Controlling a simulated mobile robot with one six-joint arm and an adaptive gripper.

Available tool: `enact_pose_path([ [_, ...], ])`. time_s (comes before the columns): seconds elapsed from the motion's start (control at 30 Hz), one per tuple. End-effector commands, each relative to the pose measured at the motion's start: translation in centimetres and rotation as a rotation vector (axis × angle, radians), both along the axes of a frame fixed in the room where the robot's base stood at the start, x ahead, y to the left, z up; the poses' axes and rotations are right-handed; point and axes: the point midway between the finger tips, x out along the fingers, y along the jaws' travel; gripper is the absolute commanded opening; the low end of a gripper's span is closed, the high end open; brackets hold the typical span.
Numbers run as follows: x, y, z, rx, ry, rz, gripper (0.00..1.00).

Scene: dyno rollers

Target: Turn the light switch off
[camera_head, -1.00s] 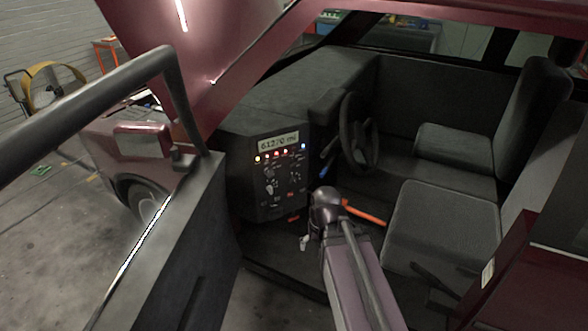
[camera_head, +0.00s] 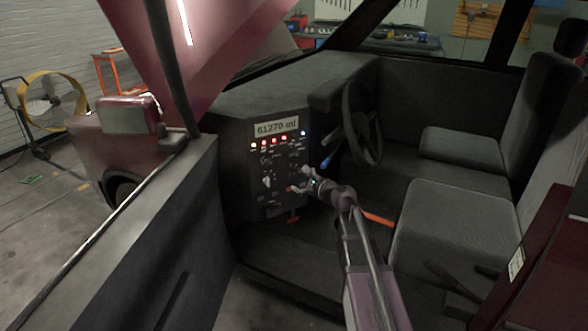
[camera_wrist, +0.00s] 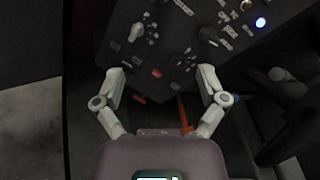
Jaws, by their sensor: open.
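The dashboard control panel (camera_head: 257,165) has an odometer display (camera_head: 276,127) reading about 61270 mi and a row of small lights below it. Under the lights are labelled knobs and small switches. A light grey knob (camera_head: 267,182) shows on the panel's lower part, and it also shows in the wrist view (camera_wrist: 137,32). I cannot tell which control is the light switch. My gripper (camera_head: 297,180) is in front of the panel's lower right. In the wrist view my gripper (camera_wrist: 163,75) is open and empty, its fingers spread before the panel's lower edge.
The steering wheel (camera_head: 362,125) is right of the panel. Two grey seats (camera_head: 455,225) stand at the right. The open vehicle door (camera_head: 165,240) is at the left. An orange bar (camera_head: 378,218) lies behind my arm.

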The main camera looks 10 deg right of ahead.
Motion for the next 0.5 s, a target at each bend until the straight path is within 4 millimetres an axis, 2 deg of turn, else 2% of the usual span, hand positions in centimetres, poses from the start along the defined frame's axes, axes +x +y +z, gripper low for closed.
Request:
enact_pose_path([
  [0.03, 1.2, -1.1, -1.0, 0.093, 0.006, -0.05, 0.91],
  [0.2, 3.3, -3.9, -0.9, 0.352, 0.024, -0.174, 0.91],
  [0.33, 3.9, -5.0, -0.9, 0.456, 0.033, -0.217, 0.91],
  [0.5, 4.1, -5.3, -0.7, 0.492, 0.036, -0.233, 0.91],
])
